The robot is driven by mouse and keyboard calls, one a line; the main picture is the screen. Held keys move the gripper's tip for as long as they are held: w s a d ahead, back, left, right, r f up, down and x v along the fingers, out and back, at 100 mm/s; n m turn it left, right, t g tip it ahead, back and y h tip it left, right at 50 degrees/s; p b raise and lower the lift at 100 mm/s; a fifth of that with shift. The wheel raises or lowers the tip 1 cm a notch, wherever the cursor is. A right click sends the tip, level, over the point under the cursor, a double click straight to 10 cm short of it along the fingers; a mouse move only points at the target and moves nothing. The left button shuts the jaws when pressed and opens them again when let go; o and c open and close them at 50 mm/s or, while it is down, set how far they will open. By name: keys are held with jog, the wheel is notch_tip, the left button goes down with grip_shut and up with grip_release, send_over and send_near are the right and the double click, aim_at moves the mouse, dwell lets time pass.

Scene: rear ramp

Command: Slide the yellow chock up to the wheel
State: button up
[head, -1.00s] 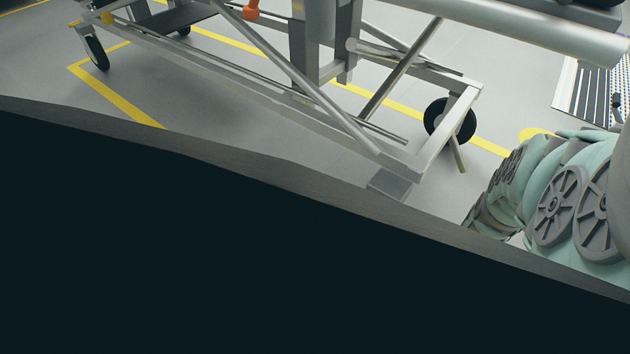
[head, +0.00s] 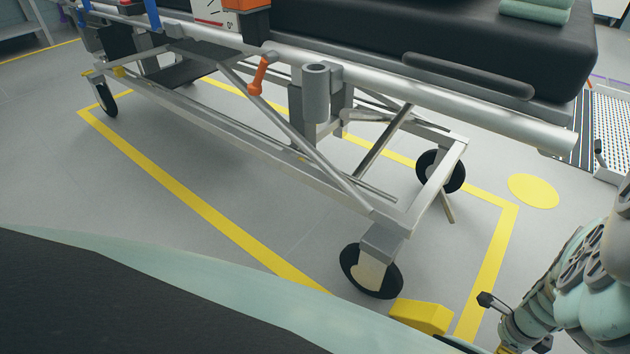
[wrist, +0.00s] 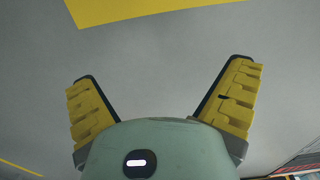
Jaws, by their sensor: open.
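The yellow chock (head: 422,316) is a wedge-shaped block on the floor in the head view, low and right of centre. The near wheel (head: 371,272) of the stretcher stands just to its left and behind it. They look very close, but I cannot tell whether they touch. My arm comes in at the lower right, to the right of the chock; its end is cut off by the bottom edge. In the wrist view my gripper (wrist: 160,78) is open, its yellow-padded fingers spread with only grey floor between them. A yellow patch (wrist: 150,9) lies beyond them; I cannot tell whether it is chock or floor marking.
The stretcher's metal frame (head: 300,150) and black mattress (head: 420,40) overhang the wheel. Yellow floor tape (head: 487,270) runs right of the chock, and a yellow disc (head: 533,191) lies farther back. A perforated ramp (head: 608,135) is at the right edge.

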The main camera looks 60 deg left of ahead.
jog(key=w+r+t+p, duration=0.1)
jog(key=w+r+p, duration=0.2)
jog(key=r+p, duration=0.4)
jog(key=w+d+r+n+t+p, duration=0.1)
jog(key=w+r+t+p, duration=0.1)
jog(key=r+p, duration=0.6)
notch_tip(320, 180, up, 3)
jog(key=shift+w+r, duration=0.1)
jog(key=shift+w, duration=0.45)
jog(key=shift+n, duration=0.3)
